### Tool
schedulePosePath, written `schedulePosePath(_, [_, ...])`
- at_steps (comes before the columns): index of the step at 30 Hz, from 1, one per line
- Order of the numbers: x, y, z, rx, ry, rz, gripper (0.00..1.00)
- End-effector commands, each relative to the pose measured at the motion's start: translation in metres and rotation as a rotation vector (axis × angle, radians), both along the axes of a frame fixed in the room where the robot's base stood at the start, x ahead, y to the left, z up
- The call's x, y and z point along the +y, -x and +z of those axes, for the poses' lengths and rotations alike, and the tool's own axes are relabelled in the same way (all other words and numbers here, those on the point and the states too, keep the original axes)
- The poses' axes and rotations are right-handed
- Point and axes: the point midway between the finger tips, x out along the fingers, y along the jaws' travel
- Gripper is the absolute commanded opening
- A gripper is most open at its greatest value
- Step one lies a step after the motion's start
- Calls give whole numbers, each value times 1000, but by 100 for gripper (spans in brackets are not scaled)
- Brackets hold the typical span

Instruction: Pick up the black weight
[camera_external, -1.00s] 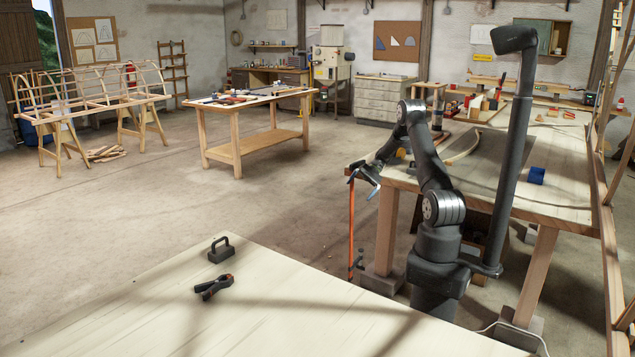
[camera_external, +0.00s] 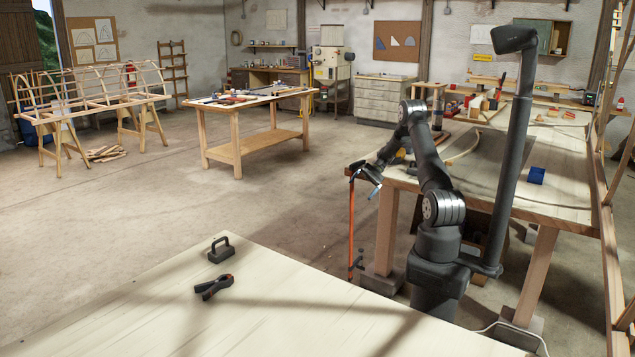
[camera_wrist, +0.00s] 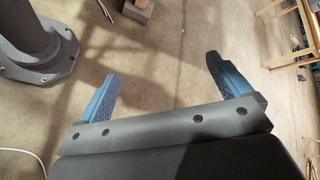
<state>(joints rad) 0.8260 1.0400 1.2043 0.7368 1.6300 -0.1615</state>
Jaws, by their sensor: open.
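The black weight (camera_external: 220,250), a dark block with a loop handle on top, stands upright near the far edge of the pale table (camera_external: 150,310) in the front of the external view. My gripper (camera_external: 368,182) is well to the right of it and higher, beside the corner of the right-hand bench. In the wrist view my gripper (camera_wrist: 160,80) shows two blue fingers wide apart with only floor between them. It is open and empty. The weight is not in the wrist view.
A black spring clamp (camera_external: 214,287) lies close in front of the weight. An orange bar clamp (camera_external: 351,230) hangs at the corner of the right-hand bench (camera_external: 560,205), near my gripper. A blue block (camera_external: 537,176) sits on that bench. The pale table's middle is clear.

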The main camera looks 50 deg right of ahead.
Motion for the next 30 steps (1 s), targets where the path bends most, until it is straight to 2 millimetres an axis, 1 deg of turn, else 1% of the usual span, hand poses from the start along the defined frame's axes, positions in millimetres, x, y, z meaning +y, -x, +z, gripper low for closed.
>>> schedulePosePath(1, [0, 0, 0, 0, 0, 0, 84])
schedulePosePath(3, [0, 0, 0, 0, 0, 0, 71])
schedulePosePath(4, [0, 0, 0, 0, 0, 0, 65])
schedulePosePath(12, [1, -1, 0, -1, 2, 4, 65])
schedulePosePath(14, [5, -5, 1, -6, 9, 21, 65])
schedulePosePath(16, [16, -15, 3, -17, 28, 67, 65])
schedulePosePath(17, [22, -22, 5, -24, 39, 96, 65])
schedulePosePath(20, [54, -49, 12, -64, 90, 227, 65])
schedulePosePath(21, [69, -62, 15, -84, 115, 291, 65])
schedulePosePath(23, [94, -80, 21, -116, 152, 388, 65])
schedulePosePath(24, [112, -91, 25, -137, 173, 451, 65])
schedulePosePath(26, [139, -107, 31, -171, 207, 547, 65])
schedulePosePath(27, [157, -117, 35, -194, 229, 611, 65])
schedulePosePath(29, [186, -131, 41, -228, 260, 705, 65])
schedulePosePath(30, [206, -139, 46, -254, 279, 767, 65])
